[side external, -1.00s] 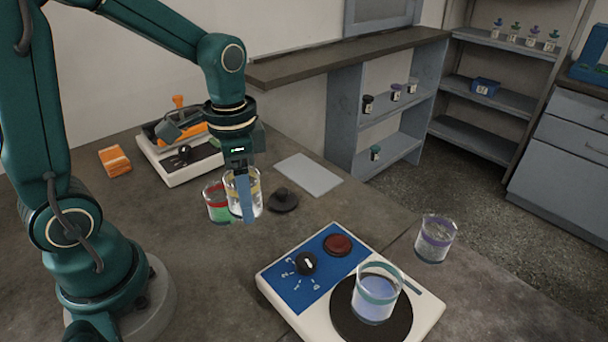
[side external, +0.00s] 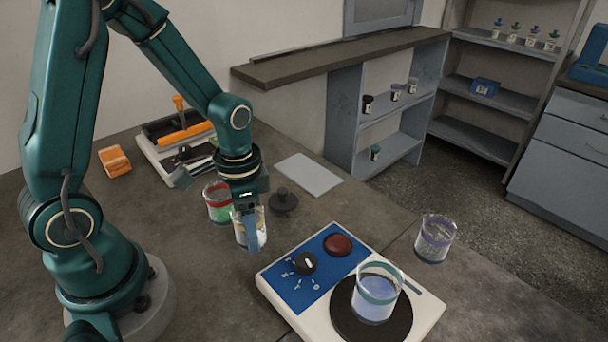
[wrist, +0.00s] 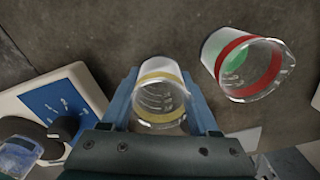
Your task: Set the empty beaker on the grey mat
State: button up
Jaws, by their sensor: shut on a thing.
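My gripper (side external: 253,232) is shut on a clear beaker with a yellow band (side external: 240,231). In the wrist view, this yellow-banded beaker (wrist: 160,97) sits between the two blue fingers (wrist: 162,108) and looks empty. The grey mat (side external: 309,175) is a pale flat rectangle on the bench behind my gripper, with nothing on it. A red-banded beaker with green contents (side external: 218,203) stands just left of the held beaker; it also shows in the wrist view (wrist: 240,64). I cannot tell whether the held beaker touches the bench.
A white device with a blue panel (side external: 292,263) stands at the front, bearing a teal-banded beaker of blue liquid (side external: 376,300). A purple-banded beaker (side external: 434,240) stands right of it. A dark knobbed disc (side external: 284,201) lies between my gripper and the mat.

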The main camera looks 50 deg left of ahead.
jog(key=o, duration=1.4)
notch_tip(320, 180, up, 12)
jog(key=s+d+r+n+t, duration=0.1)
jog(key=s, duration=0.1)
jog(key=s+d+r+n+t, duration=0.1)
jog(key=s+t, duration=0.1)
jog(key=s+d+r+n+t, duration=0.1)
jog(key=n+t, duration=0.1)
jog(key=shift+s, duration=0.4)
jog(key=shift+o, duration=0.6)
jog(key=shift+s+d+t, duration=0.1)
jog(key=shift+s+t, duration=0.05)
jog(key=shift+t, duration=0.15)
